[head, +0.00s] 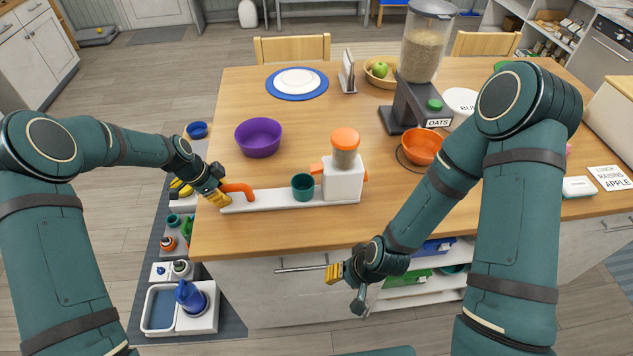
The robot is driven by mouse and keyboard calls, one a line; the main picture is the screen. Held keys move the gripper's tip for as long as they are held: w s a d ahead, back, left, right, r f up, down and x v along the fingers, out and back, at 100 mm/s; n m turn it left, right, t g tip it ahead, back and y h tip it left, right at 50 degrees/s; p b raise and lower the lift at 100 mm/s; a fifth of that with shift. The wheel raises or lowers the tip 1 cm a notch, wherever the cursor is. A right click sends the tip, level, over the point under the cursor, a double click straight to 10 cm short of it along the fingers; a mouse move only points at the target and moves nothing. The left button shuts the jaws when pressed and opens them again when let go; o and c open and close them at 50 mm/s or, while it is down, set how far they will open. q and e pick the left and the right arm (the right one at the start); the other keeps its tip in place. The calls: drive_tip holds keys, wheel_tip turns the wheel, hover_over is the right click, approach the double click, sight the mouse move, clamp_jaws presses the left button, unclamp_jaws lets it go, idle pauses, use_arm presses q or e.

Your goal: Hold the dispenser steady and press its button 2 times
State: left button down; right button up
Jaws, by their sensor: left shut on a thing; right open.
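A white dispenser (343,184) with an orange lid (345,139) and a clear hopper of brown pellets stands near the table's front edge. Its long white base (262,202) runs left to an orange curved handle (238,188). A dark green cup (302,187) stands on the base below an orange spout (316,168). A small orange part (365,176), perhaps the button, shows on the dispenser's right side. My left gripper (220,199) is shut on the orange handle. My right gripper (333,273) is open and empty, in front of the table edge, below and apart from the dispenser.
A purple bowl (258,138) stands behind the base. A tall dispenser labelled OATS (424,60), with a green knob, and an orange bowl (421,147) stand to the right. The wooden table (285,228) is clear in front of the base.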

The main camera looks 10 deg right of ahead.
drive_tip(key=shift+f+b, duration=0.45)
drive_tip(key=shift+b, duration=0.05)
idle(1.4)
drive_tip(key=shift+c, duration=0.4)
drive_tip(key=shift+w, duration=0.1)
clamp_jaws()
drive_tip(key=w+d+r+m+g+y, duration=0.1)
drive_tip(key=w+r+m+g, duration=0.1)
drive_tip(key=w+m, duration=0.1)
drive_tip(key=w+d+r+m+g+y, duration=0.1)
drive_tip(key=w+r+m+g, duration=0.1)
drive_tip(key=w+m, duration=0.1)
drive_tip(key=w+d+r+m+g+y, duration=0.1)
drive_tip(key=w+r+m+g+y, duration=0.1)
drive_tip(key=w+r+m, duration=0.1)
drive_tip(key=shift+w+m, duration=0.6)
drive_tip(key=shift+m, duration=0.7)
drive_tip(key=w+d+r+m+t, duration=0.1)
drive_tip(key=w+d+r, duration=0.2)
drive_tip(key=d, duration=0.3)
drive_tip(key=w+d+r+m+t, duration=0.1)
drive_tip(key=w+d+r+m, duration=0.1)
drive_tip(key=w+d, duration=0.3)
drive_tip(key=w+d+r+m+t+y, duration=0.1)
drive_tip(key=w+d+r+t, duration=0.1)
drive_tip(key=w+d+r, duration=0.3)
drive_tip(key=d, duration=0.4)
drive_tip(key=shift+d, duration=0.2)
